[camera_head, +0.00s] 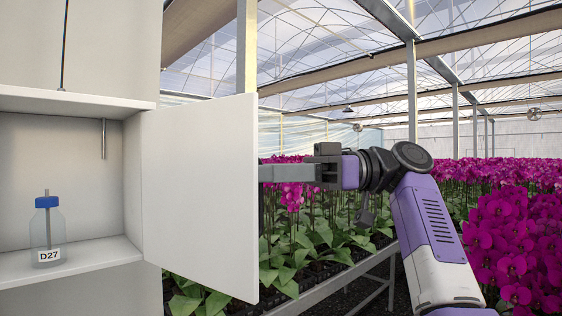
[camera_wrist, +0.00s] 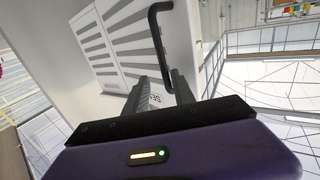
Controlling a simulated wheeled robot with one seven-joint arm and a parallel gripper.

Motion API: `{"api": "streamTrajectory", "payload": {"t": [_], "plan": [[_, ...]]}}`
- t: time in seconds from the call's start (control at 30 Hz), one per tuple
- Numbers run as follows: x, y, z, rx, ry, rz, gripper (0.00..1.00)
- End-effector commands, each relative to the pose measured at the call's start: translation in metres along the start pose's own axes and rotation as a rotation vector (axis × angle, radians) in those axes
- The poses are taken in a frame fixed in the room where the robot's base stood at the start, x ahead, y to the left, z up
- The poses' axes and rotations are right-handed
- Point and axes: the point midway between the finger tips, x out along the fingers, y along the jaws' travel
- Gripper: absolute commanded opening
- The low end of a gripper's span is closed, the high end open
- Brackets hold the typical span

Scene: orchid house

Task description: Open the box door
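The white box (camera_head: 70,102) stands at the left in the head view. Its white door (camera_head: 200,190) is swung well open to the right, baring the inside. My gripper (camera_head: 285,173) is at the door's free edge, with its fingertips partly hidden behind the door. I see no firm contact with the handle.
A bottle (camera_head: 47,230) with a blue cap and a D27 label stands on the box's inner shelf. A bench of potted orchids (camera_head: 340,240) stands behind the door and arm. More magenta orchids (camera_head: 510,240) fill the right side.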

Motion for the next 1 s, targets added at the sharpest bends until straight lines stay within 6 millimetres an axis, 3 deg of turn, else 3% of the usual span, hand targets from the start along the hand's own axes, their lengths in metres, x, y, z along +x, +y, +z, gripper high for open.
{"api": "streamTrajectory", "payload": {"t": [1.0], "plan": [[-0.026,0.03,-0.002,0.002,-0.002,0.0,0.31]]}}
